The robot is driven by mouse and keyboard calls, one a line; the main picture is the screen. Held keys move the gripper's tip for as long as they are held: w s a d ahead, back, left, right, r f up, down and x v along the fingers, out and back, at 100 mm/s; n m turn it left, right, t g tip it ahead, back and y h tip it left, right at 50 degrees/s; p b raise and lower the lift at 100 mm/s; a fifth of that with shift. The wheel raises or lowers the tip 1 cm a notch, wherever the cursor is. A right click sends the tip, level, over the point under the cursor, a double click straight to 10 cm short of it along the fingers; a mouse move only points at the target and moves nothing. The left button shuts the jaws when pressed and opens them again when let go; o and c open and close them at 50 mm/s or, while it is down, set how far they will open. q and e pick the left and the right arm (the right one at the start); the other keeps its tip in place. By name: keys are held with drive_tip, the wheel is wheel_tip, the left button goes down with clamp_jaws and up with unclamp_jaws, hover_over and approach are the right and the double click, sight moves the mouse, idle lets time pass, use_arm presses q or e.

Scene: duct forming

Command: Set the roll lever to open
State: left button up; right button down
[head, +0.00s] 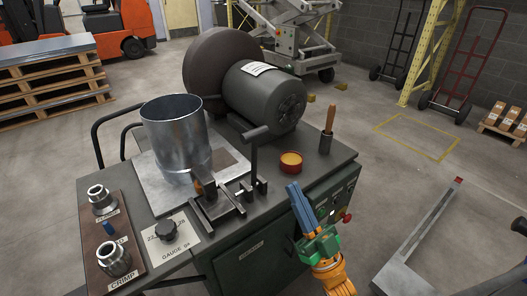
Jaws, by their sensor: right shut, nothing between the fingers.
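A dark upright lever with a crossbar handle (255,150), which looks like the roll lever, stands on the bench top at its middle. No open or shut marking on it is readable. A dark clamp-like block with a wooden-toned grip (207,196) sits to its left, by a shiny metal duct cylinder (174,138). My right gripper (293,187), with blue fingers and a green body, is shut and empty. In the picture it is right of and below the lever, apart from it, by the bench's front right edge. My left gripper is out of view.
A gauge knob (167,231) and a board with dies (113,262) are at the bench's left. A large dark motor (263,97) stands behind the lever. A small red-rimmed tin (290,162) and a wooden-handled tool (329,124) are at the right. Buttons (337,209) line the front panel.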

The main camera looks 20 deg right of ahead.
sight(258, 139)
drive_tip(key=w+a+r+p, duration=0.1)
drive_tip(key=w+a+r, duration=0.2)
drive_tip(key=w+r, duration=0.2)
drive_tip(key=w, duration=0.3)
drive_tip(key=shift+w+a+r, duration=0.2)
drive_tip(key=shift+w+r, duration=0.05)
drive_tip(key=shift+w, duration=0.1)
drive_tip(key=shift+p, duration=0.3)
drive_tip(key=w+p, duration=0.1)
drive_tip(key=p, duration=0.1)
drive_tip(key=w+r+g+p, duration=0.1)
drive_tip(key=p, duration=0.1)
drive_tip(key=w+a+r+g+h+p, duration=0.1)
drive_tip(key=p, duration=0.1)
drive_tip(key=shift+w, duration=0.1)
drive_tip(key=w+a+f+g+h+p, duration=0.1)
drive_tip(key=w+a+g+p, duration=0.1)
drive_tip(key=w+g+p, duration=0.2)
drive_tip(key=shift+w+f+g+h+p, duration=0.3)
drive_tip(key=shift+w+g+p, duration=0.1)
drive_tip(key=shift+w+p, duration=0.55)
drive_tip(key=shift+s+a, duration=0.1)
